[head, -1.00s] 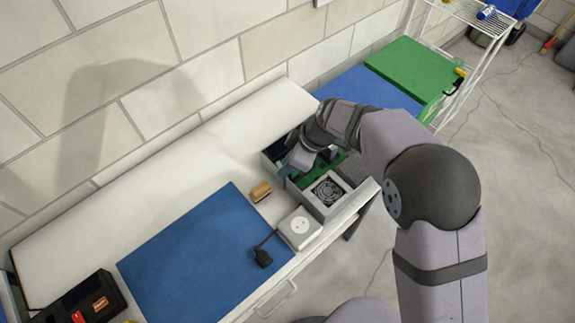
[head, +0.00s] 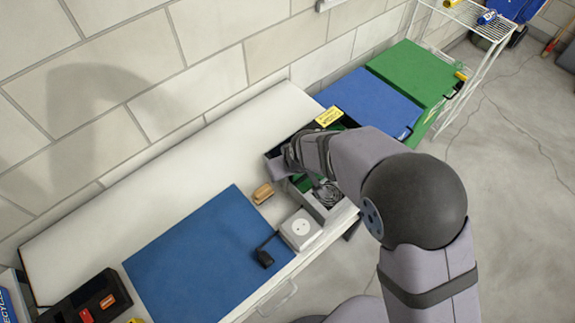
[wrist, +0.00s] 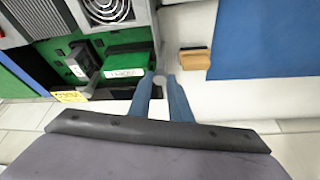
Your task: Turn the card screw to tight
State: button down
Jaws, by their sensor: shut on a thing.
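The open grey computer case (head: 345,212) stands at the right end of the white bench, with a green board inside. In the wrist view the case wall (wrist: 142,30), the green board (wrist: 70,42) and a card with a white label (wrist: 122,72) show. My gripper (wrist: 160,78) is at the edge of the case, its two blue fingers close together around a small pale round piece, which looks like the card screw (wrist: 159,79). The fingers hide much of it, and its tightness cannot be told. In the head view my gripper body (head: 280,178) hides the fingertips and screw.
A wooden block (head: 262,194), a white socket box (head: 300,229), a black plug (head: 264,258) and a blue mat (head: 205,255) lie left of the case. A yellow label (head: 328,116) shows behind it. The bench's back strip is clear.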

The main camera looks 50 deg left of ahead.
jog(key=shift+s+a+m+t+b, duration=0.15)
jog(key=shift+m+t+b, duration=0.2)
jog(key=shift+m, duration=0.65)
jog(key=shift+f+m+t+b, duration=0.15)
jog(key=shift+m+t+b, duration=0.2)
jog(key=shift+m+b, duration=0.6)
jog(key=m+b, duration=0.1)
jog(key=b, duration=0.2)
jog(key=shift+a+m+h+b, duration=0.1)
jog(key=shift+m+h+b, duration=0.2)
jog(key=shift+h, duration=0.1)
jog(key=shift+s+t, duration=0.1)
jog(key=shift+t, duration=0.2)
jog(key=shift+r+m+b, duration=0.2)
jog(key=shift+m+b, duration=0.15)
jog(key=shift+b, duration=0.15)
jog(key=c, duration=1.6)
grip_release()
jog(key=shift+c, duration=0.2)
